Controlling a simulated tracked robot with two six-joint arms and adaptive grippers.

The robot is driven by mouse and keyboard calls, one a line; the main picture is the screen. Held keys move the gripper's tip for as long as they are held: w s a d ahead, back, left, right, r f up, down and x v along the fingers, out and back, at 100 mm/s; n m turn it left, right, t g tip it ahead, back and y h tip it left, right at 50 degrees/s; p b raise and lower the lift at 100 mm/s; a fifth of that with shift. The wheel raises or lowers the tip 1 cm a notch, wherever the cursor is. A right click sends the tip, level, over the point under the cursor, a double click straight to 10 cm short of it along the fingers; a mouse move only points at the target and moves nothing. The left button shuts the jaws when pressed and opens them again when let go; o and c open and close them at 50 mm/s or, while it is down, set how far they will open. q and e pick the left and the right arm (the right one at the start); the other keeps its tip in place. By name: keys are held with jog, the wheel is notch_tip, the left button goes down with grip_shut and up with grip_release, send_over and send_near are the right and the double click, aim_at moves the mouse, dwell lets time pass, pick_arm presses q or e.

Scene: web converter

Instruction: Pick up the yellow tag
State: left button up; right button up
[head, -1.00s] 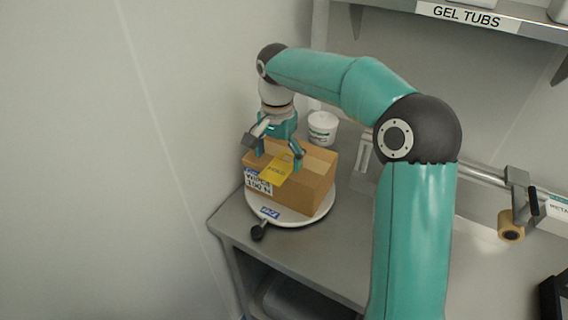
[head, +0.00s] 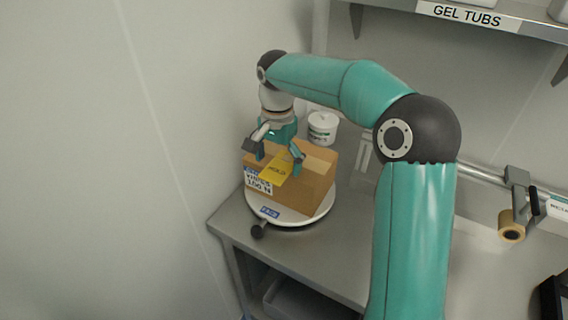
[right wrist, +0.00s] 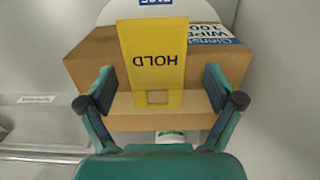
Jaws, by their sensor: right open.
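The yellow tag (head: 276,170), marked HOLD, lies over the top edge of a cardboard box (head: 315,187) and hangs down its front face. The tag (right wrist: 153,55) also shows in the right wrist view, between the spread fingers. My right gripper (head: 276,161) is open just above the box, with one finger on each side of the tag. In the right wrist view my right gripper (right wrist: 158,90) has a clear gap between each finger and the tag. My left gripper is not in view.
The box sits on a round white turntable (head: 292,217) with a black knob (head: 258,231). A white tub (head: 322,128) stands behind the box. A tape roll holder (head: 511,228) is at the right. The bench (head: 310,256) is bare at the front.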

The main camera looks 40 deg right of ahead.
jog(key=c, duration=0.9)
jog(key=shift+c, duration=0.2)
jog(key=shift+r, duration=0.1)
